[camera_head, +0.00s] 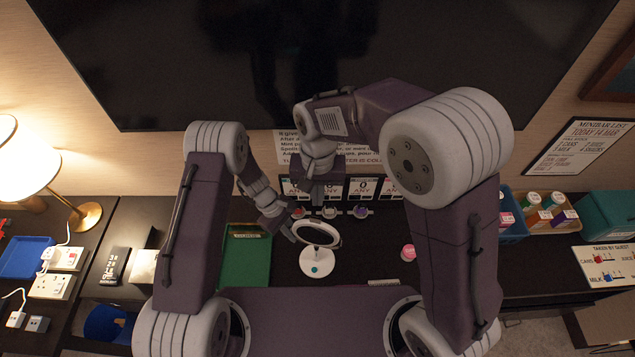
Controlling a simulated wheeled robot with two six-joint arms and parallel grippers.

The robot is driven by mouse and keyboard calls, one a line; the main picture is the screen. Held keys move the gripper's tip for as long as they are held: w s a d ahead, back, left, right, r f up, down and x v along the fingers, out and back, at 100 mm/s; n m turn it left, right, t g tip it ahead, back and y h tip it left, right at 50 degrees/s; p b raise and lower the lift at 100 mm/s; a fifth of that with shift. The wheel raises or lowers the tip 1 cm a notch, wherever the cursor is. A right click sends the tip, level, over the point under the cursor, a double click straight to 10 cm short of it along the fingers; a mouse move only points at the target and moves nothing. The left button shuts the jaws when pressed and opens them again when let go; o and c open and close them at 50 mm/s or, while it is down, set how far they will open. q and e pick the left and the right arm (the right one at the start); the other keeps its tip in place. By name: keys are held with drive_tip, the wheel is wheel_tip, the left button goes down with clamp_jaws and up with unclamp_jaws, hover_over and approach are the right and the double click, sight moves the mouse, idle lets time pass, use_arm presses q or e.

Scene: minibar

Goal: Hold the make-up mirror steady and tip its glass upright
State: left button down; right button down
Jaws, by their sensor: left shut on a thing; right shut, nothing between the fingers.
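The make-up mirror stands on the dark counter, with a round white base (316,267) carrying a teal dot. Its round, pale-rimmed glass (318,233) is tilted back above the base. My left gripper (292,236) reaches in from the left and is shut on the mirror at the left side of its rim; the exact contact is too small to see. My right gripper (318,201) is shut and empty, pointing down behind the glass and apart from it.
A green tray (246,262) lies left of the mirror. Small coloured pots (361,211) stand in a row behind it, before signs marked "ANY". A pink item (408,252) is to the right. A lamp (25,165) stands far left, and a blue crate (512,232) far right.

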use_arm(q)
drive_tip(key=c, duration=1.5)
unclamp_jaws()
